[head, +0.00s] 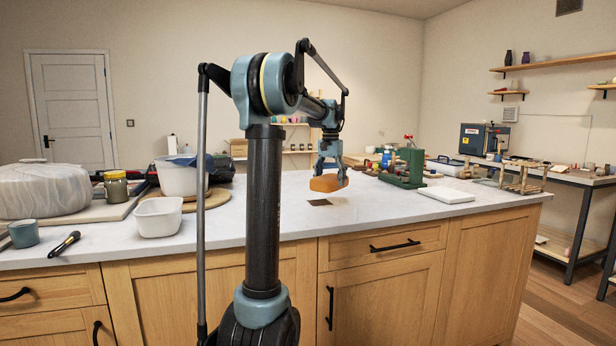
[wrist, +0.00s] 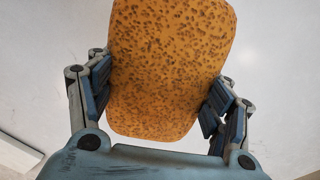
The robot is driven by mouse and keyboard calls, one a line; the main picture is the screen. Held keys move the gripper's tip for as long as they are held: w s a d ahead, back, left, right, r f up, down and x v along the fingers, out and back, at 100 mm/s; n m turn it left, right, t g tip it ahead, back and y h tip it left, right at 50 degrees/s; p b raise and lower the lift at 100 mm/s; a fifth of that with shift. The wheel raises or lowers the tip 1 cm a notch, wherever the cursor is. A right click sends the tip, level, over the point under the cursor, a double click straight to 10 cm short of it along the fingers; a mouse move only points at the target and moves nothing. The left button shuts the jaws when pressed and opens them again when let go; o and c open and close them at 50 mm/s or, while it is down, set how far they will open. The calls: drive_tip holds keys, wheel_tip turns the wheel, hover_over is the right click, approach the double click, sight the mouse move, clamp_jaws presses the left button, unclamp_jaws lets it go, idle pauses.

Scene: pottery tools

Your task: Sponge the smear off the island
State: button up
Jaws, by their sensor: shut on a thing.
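My gripper (head: 331,174) is over the white-topped island (head: 270,205), shut on an orange sponge (head: 325,183). In the wrist view the speckled sponge (wrist: 170,65) sits between the two fingers and fills the middle of the picture. In the head view the sponge is a little above the counter, with a gap beneath it. A dark brown smear (head: 319,202) lies flat on the island just below and in front of the sponge. The smear does not show in the wrist view, where the sponge hides much of the counter.
A white tub (head: 158,217), a dark-handled tool (head: 64,244) and a blue-grey cup (head: 23,234) stand on the left, near a wrapped clay mass (head: 45,190). A green device (head: 405,168) and a white slab (head: 446,194) are on the right. The counter around the smear is clear.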

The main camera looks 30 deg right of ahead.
drive_tip(key=shift+r, duration=1)
